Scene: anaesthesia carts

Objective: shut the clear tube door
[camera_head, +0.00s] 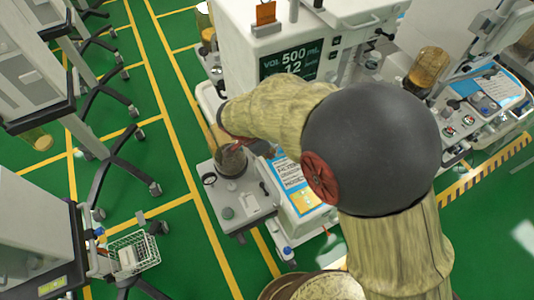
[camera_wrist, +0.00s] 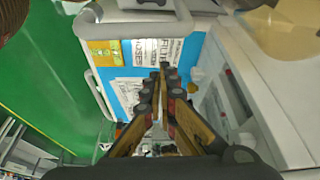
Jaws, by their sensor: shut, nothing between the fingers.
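A clear tube (camera_head: 231,160) stands upright on the near cart's grey ledge, just below the end of my arm in the head view. Its wall is see-through, and my arm partly covers its top. I cannot tell which part is its door or how far that stands open. My gripper (camera_wrist: 163,76) is shut and empty in the wrist view, its two fingers meeting in front of a blue panel with printed labels (camera_wrist: 150,52). The tube is not clear in the wrist view. In the head view my arm mostly hides the gripper.
The cart's white body (camera_head: 285,45) with a green screen rises behind my arm. Another cart with an amber canister (camera_head: 428,67) stands at right. A wire basket (camera_head: 133,253) and wheeled stands are at left. Green floor with yellow lines is free between them.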

